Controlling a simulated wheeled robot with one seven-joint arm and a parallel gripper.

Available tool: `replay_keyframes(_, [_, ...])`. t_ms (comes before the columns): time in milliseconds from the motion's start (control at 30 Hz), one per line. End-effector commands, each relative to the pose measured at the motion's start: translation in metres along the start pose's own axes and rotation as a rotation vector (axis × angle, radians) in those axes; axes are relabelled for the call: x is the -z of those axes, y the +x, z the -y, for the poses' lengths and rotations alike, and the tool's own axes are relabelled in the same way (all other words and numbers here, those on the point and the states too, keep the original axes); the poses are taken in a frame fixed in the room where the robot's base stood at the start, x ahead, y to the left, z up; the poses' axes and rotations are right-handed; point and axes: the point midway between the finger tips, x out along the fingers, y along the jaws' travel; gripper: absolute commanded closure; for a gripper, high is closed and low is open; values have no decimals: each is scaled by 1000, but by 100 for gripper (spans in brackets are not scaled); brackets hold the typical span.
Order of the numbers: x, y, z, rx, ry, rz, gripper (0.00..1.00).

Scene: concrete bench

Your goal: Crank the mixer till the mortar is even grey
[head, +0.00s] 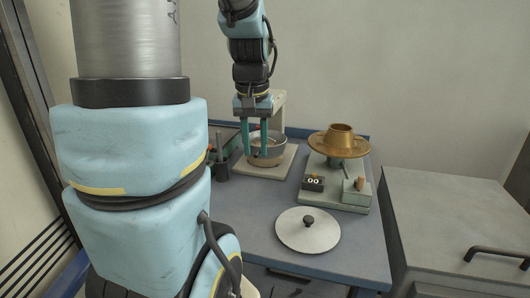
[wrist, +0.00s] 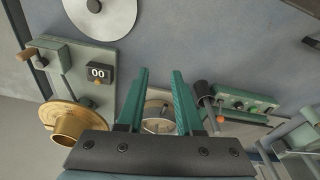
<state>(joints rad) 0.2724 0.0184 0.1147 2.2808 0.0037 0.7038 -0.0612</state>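The mixer stands on a pale base (head: 270,172) at the back of the bench, with a beige column behind its metal bowl (head: 274,160). My gripper (head: 257,152) points down over the bowl, its two teal fingers apart. In the wrist view the fingers of my gripper (wrist: 161,72) are also spread, with nothing clearly held. The bowl (wrist: 158,112) shows between them, partly covered by the gripper's body. A small reddish part shows near the fingers in the head view; I cannot tell whether it is the crank knob. The mortar's colour is too small to judge.
Right of the mixer, a green-grey device with a brass dish (head: 340,146) has a "00" counter (head: 313,182) and a wooden-handled crank. A round lid (head: 308,232) lies in front. A dark cup (head: 219,168) holding tools stands left.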

Motion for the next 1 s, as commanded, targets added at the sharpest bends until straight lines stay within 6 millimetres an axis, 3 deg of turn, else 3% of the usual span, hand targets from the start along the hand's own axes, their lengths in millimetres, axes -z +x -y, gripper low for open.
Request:
replay_keyframes(800, [9,-73,0,0,1,-1,65])
replay_keyframes(1000, [10,-78,0,0,1,-1,65])
